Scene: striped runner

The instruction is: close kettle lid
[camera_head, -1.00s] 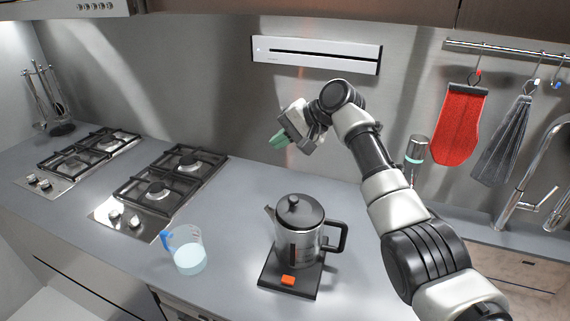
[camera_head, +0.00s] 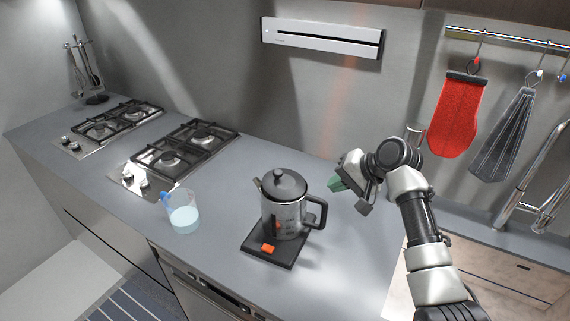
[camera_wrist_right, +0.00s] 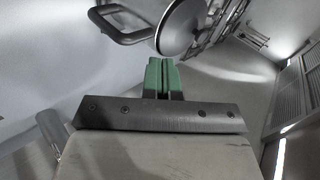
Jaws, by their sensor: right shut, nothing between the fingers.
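The kettle (camera_head: 284,216) is steel with a black handle on its right side and stands upright on a black base (camera_head: 262,247) with an orange switch. Its dark lid (camera_head: 284,183) with a round knob sits down on the top. My right gripper (camera_head: 336,184) has green fingertips and is to the right of the kettle, apart from it and empty. In the right wrist view the green fingers (camera_wrist_right: 162,75) are together, with the kettle (camera_wrist_right: 184,28) and its handle beyond them. My left gripper is not in view.
A clear measuring jug (camera_head: 183,217) with pale blue liquid stands left of the kettle. Two gas hobs (camera_head: 180,155) are farther left. A metal cylinder (camera_head: 414,136) stands behind my right arm. A red mitt (camera_head: 458,115) and a grey cloth (camera_head: 503,137) hang at the right.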

